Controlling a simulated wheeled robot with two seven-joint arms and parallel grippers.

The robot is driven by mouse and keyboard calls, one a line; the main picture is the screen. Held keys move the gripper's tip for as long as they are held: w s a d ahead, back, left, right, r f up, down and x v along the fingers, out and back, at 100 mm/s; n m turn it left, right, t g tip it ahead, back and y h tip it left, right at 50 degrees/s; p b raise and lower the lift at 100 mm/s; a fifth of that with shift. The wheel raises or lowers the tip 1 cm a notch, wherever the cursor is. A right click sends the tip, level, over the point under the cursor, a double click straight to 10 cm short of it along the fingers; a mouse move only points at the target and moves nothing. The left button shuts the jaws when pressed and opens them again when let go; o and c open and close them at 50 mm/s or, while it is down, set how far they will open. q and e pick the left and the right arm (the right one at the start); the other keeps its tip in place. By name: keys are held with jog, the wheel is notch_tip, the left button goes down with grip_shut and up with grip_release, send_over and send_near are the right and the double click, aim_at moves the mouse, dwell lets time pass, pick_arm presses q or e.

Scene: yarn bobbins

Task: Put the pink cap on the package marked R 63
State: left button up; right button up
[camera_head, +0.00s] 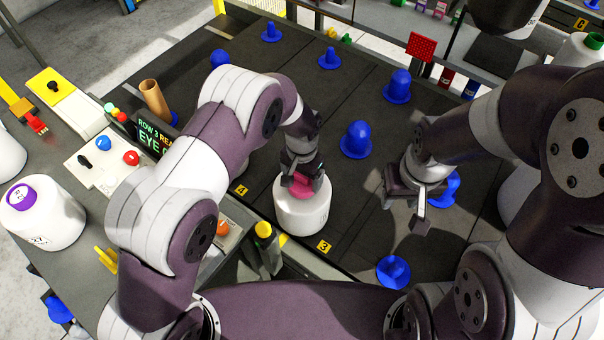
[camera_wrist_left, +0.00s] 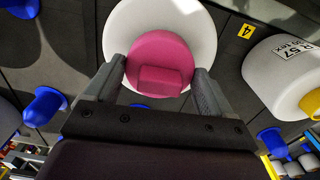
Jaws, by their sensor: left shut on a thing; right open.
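The pink cap (camera_head: 301,188) sits at the top of a white package (camera_head: 303,212) that stands on the dark table near its front edge. My left gripper (camera_head: 304,178) is shut on the cap from above. In the left wrist view the pink cap (camera_wrist_left: 160,66) lies between the two fingers, with the round white package (camera_wrist_left: 117,25) behind it. I cannot tell whether the cap is fully seated. No marking is readable on this package. My right gripper (camera_head: 418,208) is open and empty over the table to the right, close to a blue peg (camera_head: 447,188).
Several blue pegs, such as the one in the middle (camera_head: 356,140), stand on the dark table. A white package with a purple cap (camera_head: 20,196) stands at the left. Another white package (camera_wrist_left: 285,75), with partly readable marking, shows in the left wrist view. A control panel (camera_head: 108,160) is at the left.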

pick_arm(q)
jog(key=shift+f, duration=0.3)
jog(key=o, duration=0.8)
jog(key=shift+o, duration=0.2)
notch_tip(320, 180, up, 13)
jog(key=b, duration=0.1)
jog(key=shift+b, duration=0.3)
jog(key=shift+f, duration=0.15)
